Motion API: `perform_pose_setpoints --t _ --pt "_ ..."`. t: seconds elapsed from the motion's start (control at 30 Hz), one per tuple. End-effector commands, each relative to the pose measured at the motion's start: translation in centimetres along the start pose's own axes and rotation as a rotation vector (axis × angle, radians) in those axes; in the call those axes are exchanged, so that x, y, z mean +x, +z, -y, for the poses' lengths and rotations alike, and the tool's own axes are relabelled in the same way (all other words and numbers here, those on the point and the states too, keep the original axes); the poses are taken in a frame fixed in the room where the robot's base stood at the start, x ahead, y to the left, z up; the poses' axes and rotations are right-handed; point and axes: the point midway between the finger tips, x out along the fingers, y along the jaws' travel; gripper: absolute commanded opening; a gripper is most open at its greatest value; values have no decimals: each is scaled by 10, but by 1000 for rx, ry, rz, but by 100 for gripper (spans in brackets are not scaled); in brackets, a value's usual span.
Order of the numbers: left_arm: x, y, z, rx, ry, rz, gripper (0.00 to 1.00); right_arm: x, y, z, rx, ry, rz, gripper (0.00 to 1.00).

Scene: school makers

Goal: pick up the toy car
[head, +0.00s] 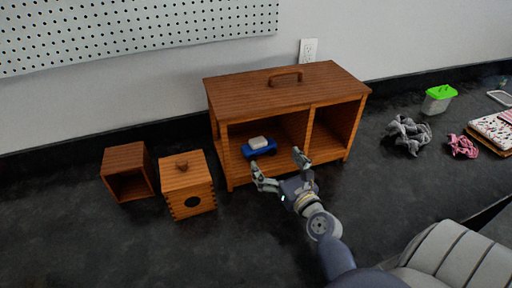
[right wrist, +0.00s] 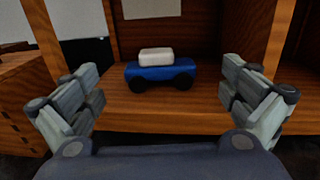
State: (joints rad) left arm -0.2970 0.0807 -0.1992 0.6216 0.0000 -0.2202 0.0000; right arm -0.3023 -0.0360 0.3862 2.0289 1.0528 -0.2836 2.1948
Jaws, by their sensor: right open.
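The toy car (head: 260,150) is blue with dark wheels and a white block-shaped top. It sits upright inside the left compartment of a wooden cabinet (head: 284,96), near its front opening. It also shows in the right wrist view (right wrist: 160,75), side-on and centred between the fingers. My right gripper (head: 279,170) is open and empty, just in front of the compartment. Its fingertips are on either side of the car and short of it, not touching it. In the right wrist view the gripper (right wrist: 160,97) is spread wide. My left gripper is not in view.
The cabinet's divider (head: 308,135) stands right of the car. A small open wooden box (head: 127,158) and a lidded wooden box (head: 187,183) stand to the left. Grey cloth (head: 407,134), pink cloth (head: 462,146) and a green-lidded container (head: 438,100) lie right. The dark counter is clear in front.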

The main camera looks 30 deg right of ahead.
Motion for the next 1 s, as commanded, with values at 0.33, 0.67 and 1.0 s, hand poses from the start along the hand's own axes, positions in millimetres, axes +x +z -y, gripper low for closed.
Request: perform_pose_setpoints --t 0.33,0.67,1.0 --pt "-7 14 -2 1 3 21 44 45 2 0 -3 1 1 100" --pt "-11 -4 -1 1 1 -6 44 79 2 -2 -6 3 1 100" --pt "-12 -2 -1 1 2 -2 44 100 0 -2 -5 2 -1 100"
